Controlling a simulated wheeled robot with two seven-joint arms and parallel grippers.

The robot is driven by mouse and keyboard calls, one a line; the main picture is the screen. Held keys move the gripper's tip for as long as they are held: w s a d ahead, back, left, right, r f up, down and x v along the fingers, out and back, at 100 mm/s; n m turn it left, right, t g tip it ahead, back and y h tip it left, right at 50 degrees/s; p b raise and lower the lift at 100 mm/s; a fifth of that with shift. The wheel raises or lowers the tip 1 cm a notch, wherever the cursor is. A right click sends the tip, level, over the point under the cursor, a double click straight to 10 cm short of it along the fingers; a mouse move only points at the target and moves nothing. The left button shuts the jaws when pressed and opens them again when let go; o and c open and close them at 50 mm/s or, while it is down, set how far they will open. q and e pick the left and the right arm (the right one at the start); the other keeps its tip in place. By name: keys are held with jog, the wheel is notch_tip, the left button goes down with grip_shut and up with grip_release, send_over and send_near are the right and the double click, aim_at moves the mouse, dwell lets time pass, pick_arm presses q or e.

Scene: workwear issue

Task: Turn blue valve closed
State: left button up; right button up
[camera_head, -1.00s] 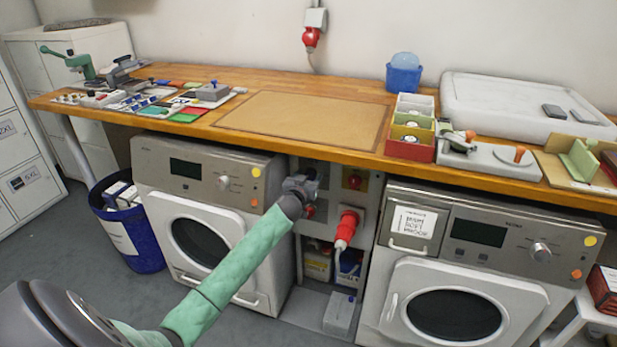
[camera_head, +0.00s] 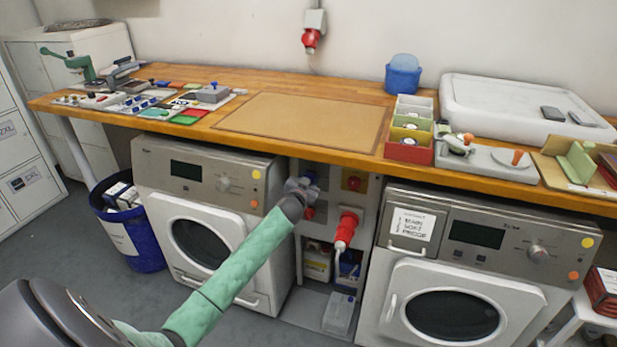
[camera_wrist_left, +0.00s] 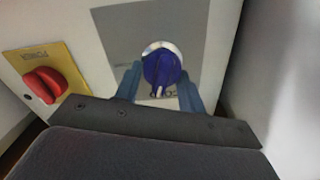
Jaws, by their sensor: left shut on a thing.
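The blue valve (camera_wrist_left: 162,70) is a round blue knob on a grey panel in the left wrist view. My left gripper (camera_wrist_left: 160,85) is shut on it, with one finger on each side. In the head view my left gripper (camera_head: 303,186) reaches the panel between the two washing machines and mostly hides the valve; a bit of blue (camera_head: 311,175) shows beside it. My right gripper is not in view.
A red switch on a yellow plate (camera_wrist_left: 44,84) sits left of the valve in the left wrist view. A red plug (camera_head: 346,226) sticks out of the panel. Washing machines stand left (camera_head: 202,222) and right (camera_head: 462,262). The wooden counter (camera_head: 240,82) overhangs above.

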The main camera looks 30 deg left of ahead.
pick_arm(q)
jog(key=m, duration=0.3)
jog(key=m+p, duration=0.1)
jog(key=m, duration=0.2)
jog(key=shift+d+f+p, duration=0.1)
jog(key=shift+d+p, duration=0.1)
jog(key=shift+p, duration=0.1)
jog(key=m, duration=0.4)
jog(key=shift+w+d+f+p, duration=0.1)
jog(key=shift+f+p, duration=0.05)
jog(key=shift+p, duration=0.2)
jog(key=shift+f+m, duration=0.15)
jog(key=shift+m, duration=0.65)
jog(key=shift+d+f+m+p, duration=0.15)
jog(key=shift+m+p, duration=0.15)
jog(key=shift+m, duration=1.1)
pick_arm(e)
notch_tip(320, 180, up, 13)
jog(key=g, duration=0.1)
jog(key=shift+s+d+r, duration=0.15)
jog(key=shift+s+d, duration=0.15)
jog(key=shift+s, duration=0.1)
pick_arm(q)
jog(key=o, duration=1)
jog(key=shift+c, duration=0.2)
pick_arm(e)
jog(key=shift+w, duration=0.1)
